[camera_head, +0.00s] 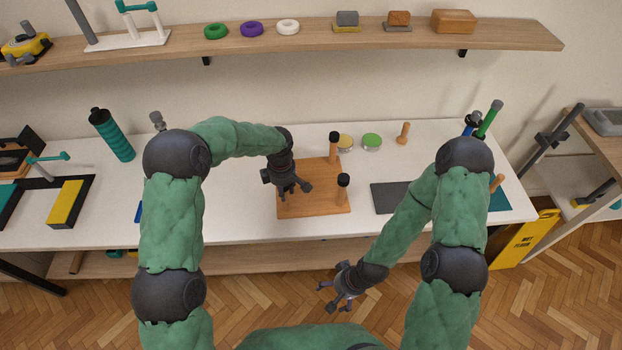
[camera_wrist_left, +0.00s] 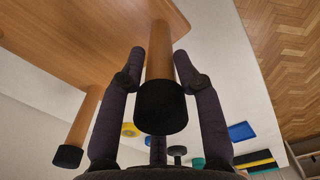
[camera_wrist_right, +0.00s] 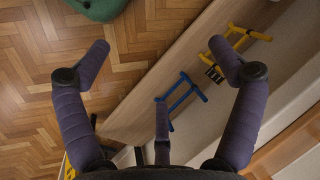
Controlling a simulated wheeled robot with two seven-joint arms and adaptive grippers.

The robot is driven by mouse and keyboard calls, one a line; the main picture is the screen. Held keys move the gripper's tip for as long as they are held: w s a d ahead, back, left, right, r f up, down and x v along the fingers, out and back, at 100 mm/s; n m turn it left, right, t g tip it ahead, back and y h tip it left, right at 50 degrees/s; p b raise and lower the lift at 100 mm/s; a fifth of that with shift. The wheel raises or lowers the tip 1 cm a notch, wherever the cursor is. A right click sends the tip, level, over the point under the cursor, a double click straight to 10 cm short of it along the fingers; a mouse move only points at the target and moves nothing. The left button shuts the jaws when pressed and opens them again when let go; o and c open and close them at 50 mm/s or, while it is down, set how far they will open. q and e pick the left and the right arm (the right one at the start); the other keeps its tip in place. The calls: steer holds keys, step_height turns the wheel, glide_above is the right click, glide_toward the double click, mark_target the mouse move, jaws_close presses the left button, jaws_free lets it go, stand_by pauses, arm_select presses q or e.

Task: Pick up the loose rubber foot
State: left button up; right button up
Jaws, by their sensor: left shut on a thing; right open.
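A wooden board (camera_head: 315,208) lies on the white table with upright wooden legs, each with a black foot on its top. Two of these feet, a rear one (camera_head: 334,137) and a front one (camera_head: 343,179), show in the head view. My left gripper (camera_head: 290,190) is over the board's left part. In the left wrist view it is shut on a wooden leg (camera_wrist_left: 160,65), whose black foot (camera_wrist_left: 160,107) faces the camera between the fingers. Another footed leg (camera_wrist_left: 72,150) stands apart there. I cannot tell which foot is loose. My right gripper (camera_head: 341,296) is open and empty, in front of the table.
Two round tins, one yellow-topped (camera_head: 345,141) and one green-topped (camera_head: 371,140), and a wooden peg (camera_head: 403,133) stand behind the board. A dark grey mat (camera_head: 390,197) lies right of it. The shelf (camera_head: 330,39) runs above.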

mark_target(344, 177)
stand_by(0.4)
steer(key=shift+w, duration=0.2)
steer(key=c, duration=0.6)
steer(key=shift+o, duration=0.2)
steer(key=w+r+n, duration=0.3)
steer(key=w+n, duration=0.1)
steer(key=w, duration=0.2)
steer(key=w+r+n, duration=0.4)
steer(key=w, duration=0.3)
steer(key=w+r+n+h, duration=0.1)
steer(key=w+r+n, duration=0.2)
steer(key=w, duration=0.4)
steer(key=shift+w+d+r+n+g, duration=0.1)
steer(key=shift+d+r+n+g, duration=0.25)
steer(key=shift+n, duration=0.35)
steer(key=w+d+r+n+h, duration=0.2)
steer(key=w+r+n, duration=0.25)
steer(key=r, duration=0.55)
steer(key=w+d+r+n+h, duration=0.1)
steer(key=w+d+r+n, duration=0.3)
steer(key=r, duration=0.6)
steer(key=f, duration=0.2)
steer(key=a+f, duration=0.1)
steer(key=f, duration=0.2)
steer(key=shift+w+a+f, duration=0.2)
steer(key=shift+w+f, duration=0.15)
steer(key=shift+a+f, duration=0.15)
steer(key=shift+f, duration=1.25)
steer(key=shift+a+f, duration=0.1)
steer(key=shift+f, duration=1.25)
